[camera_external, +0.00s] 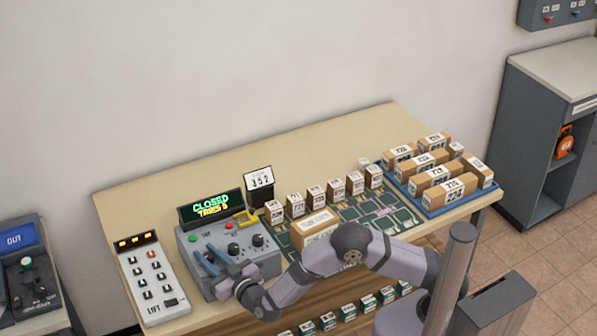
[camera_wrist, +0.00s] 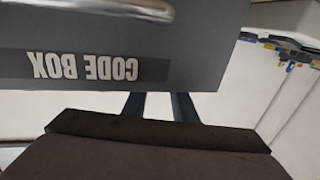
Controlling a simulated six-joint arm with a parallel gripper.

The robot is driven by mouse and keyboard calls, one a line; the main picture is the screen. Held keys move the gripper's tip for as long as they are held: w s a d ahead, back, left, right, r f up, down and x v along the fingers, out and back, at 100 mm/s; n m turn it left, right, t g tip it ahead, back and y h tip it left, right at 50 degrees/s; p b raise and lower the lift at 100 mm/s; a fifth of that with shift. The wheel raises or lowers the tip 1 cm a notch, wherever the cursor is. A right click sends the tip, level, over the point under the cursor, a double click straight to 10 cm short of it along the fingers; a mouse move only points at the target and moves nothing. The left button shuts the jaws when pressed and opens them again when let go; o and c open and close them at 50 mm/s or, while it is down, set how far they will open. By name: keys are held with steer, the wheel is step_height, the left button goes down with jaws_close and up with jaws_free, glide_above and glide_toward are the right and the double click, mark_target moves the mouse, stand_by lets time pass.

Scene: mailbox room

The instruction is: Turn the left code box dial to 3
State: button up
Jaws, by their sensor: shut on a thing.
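The grey code box (camera_external: 219,237) stands on the table, and its dark display (camera_external: 211,206) reads "CLOSED" with a line about tries. Two round dials show on its top, the middle dial (camera_external: 244,242) and the right dial (camera_external: 258,240). My gripper (camera_external: 212,258) is over the left part of the top, shut on the left dial, which its fingers hide along with the number it is set to. In the wrist view the box front (camera_wrist: 85,65) with its upside-down "CODE BOX" label fills the upper left; the fingertips (camera_wrist: 157,100) pass behind its edge.
A card reading 352 (camera_external: 261,180) stands behind the box. A lift panel (camera_external: 152,279) is at its left. A yellow part (camera_external: 245,219), small labelled boxes (camera_external: 315,196) and a parcel (camera_external: 314,229) are close by; a blue tray (camera_external: 412,190) holds several parcels.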

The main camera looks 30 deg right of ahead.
mark_target(211, 259)
steer(key=shift+r+y, duration=0.1)
steer(key=shift+y, duration=0.2)
steer(key=o, duration=1)
steer(key=shift+o, duration=0.2)
steer(key=b+v, duration=0.1)
steer(key=v, duration=0.4)
steer(key=shift+s+b, duration=0.35)
steer(key=shift+s, duration=0.05)
steer(key=shift+v, duration=0.8)
steer(key=shift+d, duration=0.1)
